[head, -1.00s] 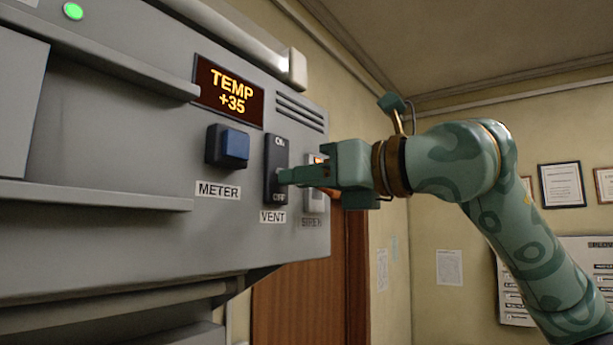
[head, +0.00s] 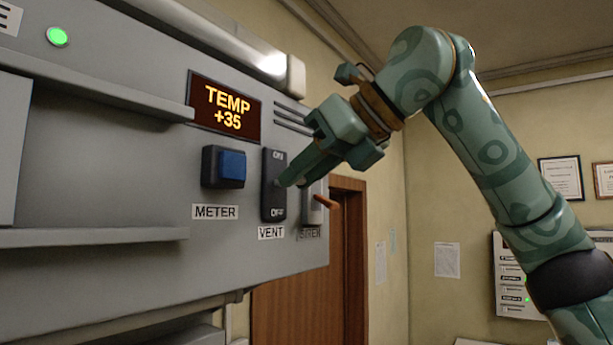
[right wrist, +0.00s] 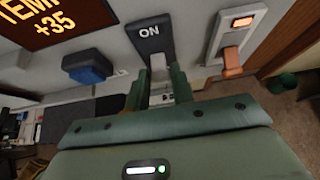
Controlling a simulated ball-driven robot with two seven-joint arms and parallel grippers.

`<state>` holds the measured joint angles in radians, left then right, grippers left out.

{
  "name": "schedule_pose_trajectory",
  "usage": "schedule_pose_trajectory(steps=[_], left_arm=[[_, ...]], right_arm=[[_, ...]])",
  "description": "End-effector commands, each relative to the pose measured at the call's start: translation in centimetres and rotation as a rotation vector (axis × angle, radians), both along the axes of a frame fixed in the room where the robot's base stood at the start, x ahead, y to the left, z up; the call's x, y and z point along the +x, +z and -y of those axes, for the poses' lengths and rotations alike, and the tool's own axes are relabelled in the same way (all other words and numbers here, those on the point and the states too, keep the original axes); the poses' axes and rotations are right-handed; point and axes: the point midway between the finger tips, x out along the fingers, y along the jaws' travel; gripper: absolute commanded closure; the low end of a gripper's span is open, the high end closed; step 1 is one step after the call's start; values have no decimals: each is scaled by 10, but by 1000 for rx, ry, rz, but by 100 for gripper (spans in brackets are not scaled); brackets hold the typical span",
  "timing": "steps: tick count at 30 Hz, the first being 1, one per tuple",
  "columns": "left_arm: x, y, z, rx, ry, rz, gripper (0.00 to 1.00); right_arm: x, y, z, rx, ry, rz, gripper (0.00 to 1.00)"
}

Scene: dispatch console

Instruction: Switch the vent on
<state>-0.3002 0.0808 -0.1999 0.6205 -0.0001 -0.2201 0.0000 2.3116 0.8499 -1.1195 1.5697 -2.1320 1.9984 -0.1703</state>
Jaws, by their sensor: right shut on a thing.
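The vent switch (head: 272,205) is a dark upright plate on the grey console, with ON at its top, OFF at its bottom and a VENT label below. My right gripper (head: 284,183) comes in from the upper right, its fingers sloping down to the middle of the plate. In the right wrist view the fingers (right wrist: 157,82) are shut on a pale grey lever (right wrist: 158,68) below the word ON. The fingers mostly hide the lever in the head view, so I cannot tell its exact setting. My left gripper is out of view.
Close to the right is the siren switch (head: 313,211) with an orange lever (head: 325,202). To the left is the blue METER button (head: 232,165). Above, a display (head: 224,107) reads TEMP +35. A green lamp (head: 57,37) is lit. A brown door (head: 310,290) stands behind.

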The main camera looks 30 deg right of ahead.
Motion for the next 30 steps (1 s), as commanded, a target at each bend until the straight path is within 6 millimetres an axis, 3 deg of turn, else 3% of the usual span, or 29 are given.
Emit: schedule_pose_trajectory(steps=[15, 30], left_arm=[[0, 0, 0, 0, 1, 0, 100], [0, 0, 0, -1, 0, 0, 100]], right_arm=[[7, 19, -3, -136, -3, -323, 99], [10, 21, -4, -167, 1, -397, 99]])
